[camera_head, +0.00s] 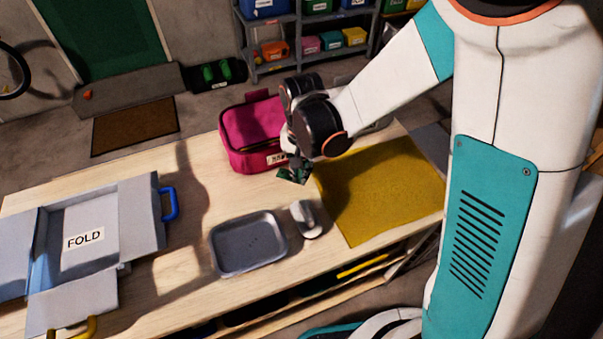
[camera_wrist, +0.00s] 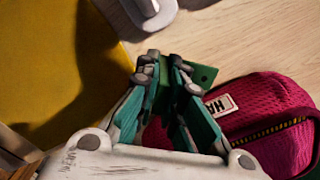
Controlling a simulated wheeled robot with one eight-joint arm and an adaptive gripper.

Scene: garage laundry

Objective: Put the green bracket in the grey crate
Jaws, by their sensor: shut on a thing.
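The green bracket, a small flat piece with a hole, is between the fingertips of my gripper (camera_wrist: 163,66) in the wrist view (camera_wrist: 204,77). In the head view my gripper (camera_head: 294,162) points down, shut on the bracket (camera_head: 293,176), beside the pink bag and near the yellow mat. The bracket looks held above the table; its exact height is unclear. A grey, open-flapped crate-like thing (camera_head: 87,225), with a FOLD label inside and blue and yellow handles, is on the table's left. No other grey crate is clear.
The pink bag (camera_head: 237,134) stands behind my gripper. A shallow grey tray (camera_head: 248,243) and a pale grey object (camera_head: 306,218) are in front. The yellow mat (camera_head: 385,188) lies right. Bare table (camera_head: 190,205) separates tray and crate-like thing.

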